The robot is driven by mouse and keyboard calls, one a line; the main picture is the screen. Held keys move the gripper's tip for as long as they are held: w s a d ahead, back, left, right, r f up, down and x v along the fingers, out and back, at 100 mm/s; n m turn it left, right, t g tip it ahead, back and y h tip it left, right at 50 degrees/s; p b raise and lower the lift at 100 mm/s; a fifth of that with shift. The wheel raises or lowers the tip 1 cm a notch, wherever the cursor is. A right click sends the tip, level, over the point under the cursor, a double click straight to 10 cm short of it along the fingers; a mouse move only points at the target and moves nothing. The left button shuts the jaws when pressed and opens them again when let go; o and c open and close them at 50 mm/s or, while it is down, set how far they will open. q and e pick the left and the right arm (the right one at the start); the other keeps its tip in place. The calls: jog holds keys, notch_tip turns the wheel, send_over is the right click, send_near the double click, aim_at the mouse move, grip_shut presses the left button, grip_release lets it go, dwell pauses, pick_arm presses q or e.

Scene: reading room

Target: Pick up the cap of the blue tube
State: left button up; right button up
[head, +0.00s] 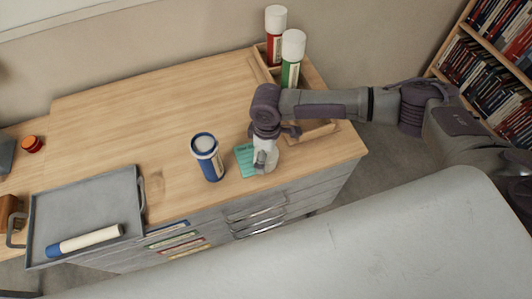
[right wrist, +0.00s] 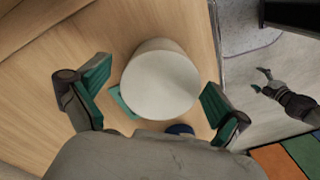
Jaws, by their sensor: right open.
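The blue tube (head: 209,163) stands upright on the wooden top, blue with white bands; its upper end looks open. A white cylindrical cap (head: 264,158) stands on a teal card (head: 243,157) to its right. My right gripper (head: 266,143) is over the cap and partly hides it. In the right wrist view, the cap (right wrist: 160,82) lies between the spread teal-padded fingers of this gripper (right wrist: 156,78), with gaps on both sides. My left gripper (right wrist: 264,81) shows small at the right of that view, its fingers apart and empty; it is outside the head view.
Red (head: 275,38) and green (head: 291,62) tubes with white caps stand in a wooden rack (head: 310,78) at the back. A grey tray (head: 88,200) at left holds a white roll with a blue end (head: 90,240). The tabletop's middle is clear.

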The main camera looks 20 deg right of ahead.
jog(key=shift+f, duration=1.05)
jog(key=c, duration=0.9)
jog(key=shift+r, duration=0.15)
